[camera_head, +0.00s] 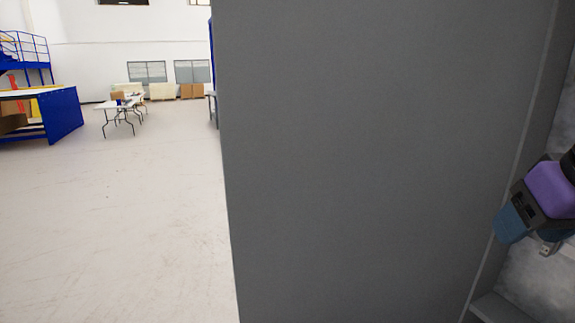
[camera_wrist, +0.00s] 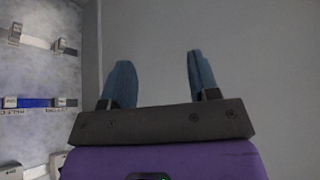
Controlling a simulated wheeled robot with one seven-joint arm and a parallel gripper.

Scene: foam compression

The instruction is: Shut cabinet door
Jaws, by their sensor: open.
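The grey cabinet door (camera_head: 375,150) fills the middle of the head view as a large flat panel. Its right side meets a lighter edge strip, beyond which part of a mottled grey interior shows. My gripper (camera_head: 508,228), purple and black with blue fingers, is at the right edge of the head view, in front of that interior side. In the wrist view my gripper (camera_wrist: 160,80) has two blue fingers spread apart with nothing between them. A plain grey panel (camera_wrist: 265,60) lies beyond the fingers. I cannot tell whether they touch it.
Left in the wrist view, a mottled panel (camera_wrist: 40,75) carries several small brackets and a blue strip. In the head view, open pale floor (camera_head: 150,220) lies left of the door, with a folding table (camera_head: 122,105) and a blue-framed bench (camera_head: 60,112) farther back.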

